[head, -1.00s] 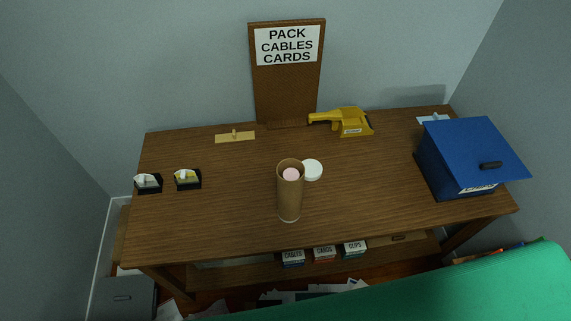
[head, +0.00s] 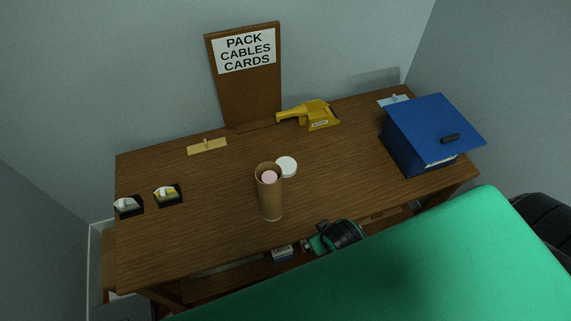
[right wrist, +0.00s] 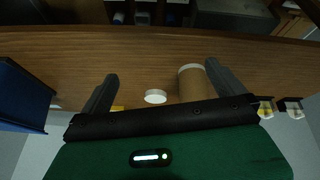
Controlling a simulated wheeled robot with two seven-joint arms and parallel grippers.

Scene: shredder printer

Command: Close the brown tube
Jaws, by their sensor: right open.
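The brown tube (head: 270,195) stands upright on the wooden table, with its top open and something pink inside. A round white lid (head: 287,166) lies on the table just behind and right of it. The tube (right wrist: 192,84) and lid (right wrist: 155,96) also show in the right wrist view, beyond my fingers. My right gripper (right wrist: 160,69) is open and empty, its fingers spread on either side of the lid and tube in that picture. In the head view part of my right arm shows at the table's front edge; its fingertips are not clear. My left gripper is out of view.
A blue lidded box (head: 425,140) stands at the table's right end, and a yellow tool (head: 315,117) lies at the back. Two small black holders (head: 167,195) sit at left. A signboard (head: 245,85) stands behind. The tabletop around the tube is mostly clear.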

